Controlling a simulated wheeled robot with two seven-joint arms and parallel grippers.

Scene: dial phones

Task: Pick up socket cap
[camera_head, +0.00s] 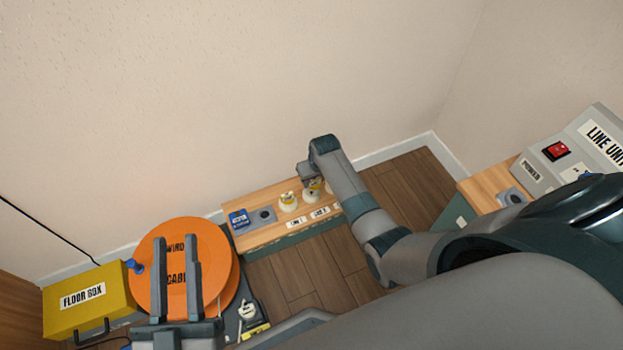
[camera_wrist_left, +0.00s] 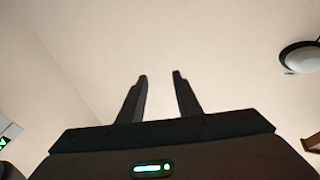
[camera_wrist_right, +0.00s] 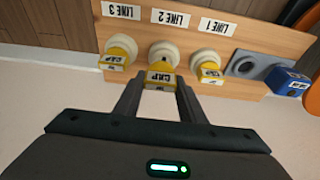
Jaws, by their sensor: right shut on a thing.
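In the head view my right gripper (camera_head: 312,184) partly hides the sockets. My left gripper (camera_head: 176,240) is open and empty, in front of the orange cable reel; its fingers also stand apart in the left wrist view (camera_wrist_left: 160,76).
The orange reel (camera_head: 222,255) and yellow floor box (camera_head: 85,301) are at left. A grey line unit (camera_head: 585,150) is at right. Wooden floor is clear between.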

